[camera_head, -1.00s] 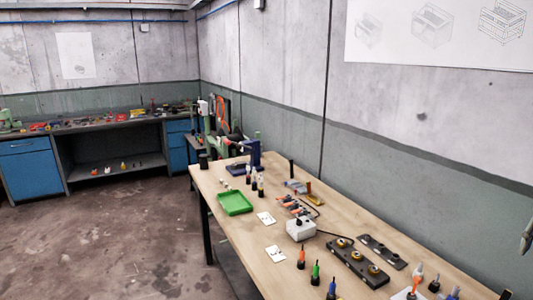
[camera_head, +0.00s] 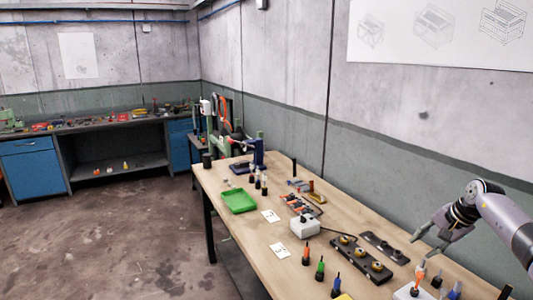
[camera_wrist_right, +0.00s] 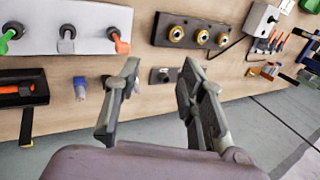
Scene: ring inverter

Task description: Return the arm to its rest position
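My right arm (camera_head: 500,215) comes in from the right edge in the head view. Its gripper (camera_head: 426,246) hangs above the right part of the wooden workbench (camera_head: 262,262). In the right wrist view the two fingers of the gripper (camera_wrist_right: 160,70) stand apart with nothing between them. Behind the gap, a small dark plate (camera_wrist_right: 150,75) lies on the bench. A dark block (camera_head: 352,254) with gold rings stands left of the gripper in the head view; the rings (camera_wrist_right: 201,37) also show in the wrist view. My left gripper is in neither view.
An orange-topped tool (camera_head: 420,272) stands just below the gripper in the head view. Several coloured-handle tools (camera_head: 320,268) stand along the front edge. A white box (camera_head: 304,227), a green tray (camera_head: 239,200) and a vise (camera_head: 258,160) are further back. The wall lies behind the bench.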

